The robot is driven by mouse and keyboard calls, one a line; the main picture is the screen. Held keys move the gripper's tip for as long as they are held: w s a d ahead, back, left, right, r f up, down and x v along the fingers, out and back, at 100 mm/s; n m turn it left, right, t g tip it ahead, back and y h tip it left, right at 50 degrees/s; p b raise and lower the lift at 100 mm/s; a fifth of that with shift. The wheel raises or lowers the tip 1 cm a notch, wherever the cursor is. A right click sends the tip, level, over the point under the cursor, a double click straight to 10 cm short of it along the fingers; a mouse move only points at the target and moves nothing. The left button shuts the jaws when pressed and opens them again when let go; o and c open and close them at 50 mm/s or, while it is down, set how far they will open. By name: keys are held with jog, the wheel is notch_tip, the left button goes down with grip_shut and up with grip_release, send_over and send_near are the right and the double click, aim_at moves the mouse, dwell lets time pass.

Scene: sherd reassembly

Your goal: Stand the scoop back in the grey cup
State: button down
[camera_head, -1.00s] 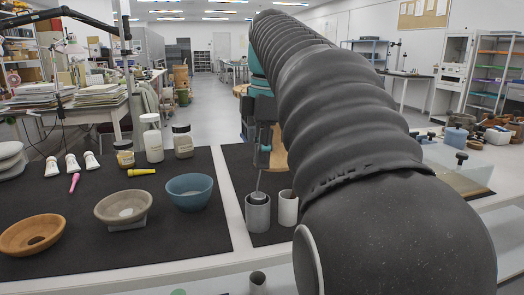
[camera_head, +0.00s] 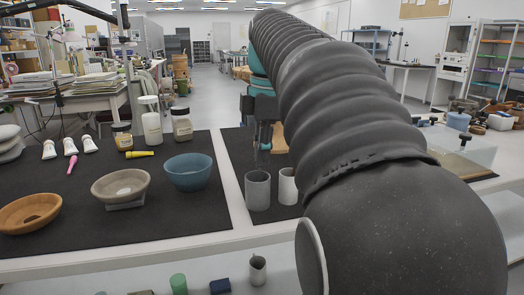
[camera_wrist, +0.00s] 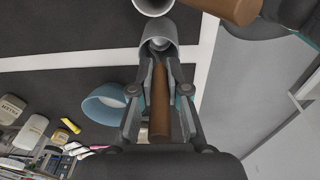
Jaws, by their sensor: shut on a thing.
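The grey cup (camera_head: 258,192) stands upright on the dark mat; in the wrist view its mouth (camera_wrist: 146,40) faces my fingertips. My gripper (camera_head: 263,148) is just above the cup; the wrist view shows it (camera_wrist: 159,72) shut on the scoop's brown handle (camera_wrist: 160,108). The handle points towards the cup, and a pale rounded end, seemingly the scoop's head (camera_wrist: 160,43), shows within the cup's mouth. How deep it sits, and whether it touches the cup, I cannot tell.
A white cup (camera_head: 288,187) stands close to the right of the grey cup. A blue bowl (camera_head: 188,173), a grey-brown bowl (camera_head: 121,186) and a wooden bowl (camera_head: 28,214) are to the left. A brown cylinder (camera_wrist: 232,8) shows in the wrist view.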

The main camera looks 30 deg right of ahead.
jog(key=c, duration=1.1)
grip_release()
jog(key=shift+s+d+r, duration=0.1)
jog(key=shift+s+r, duration=0.05)
jog(key=shift+r, duration=1.75)
jog(key=shift+s+d+r, duration=0.1)
jog(key=shift+r, duration=1.75)
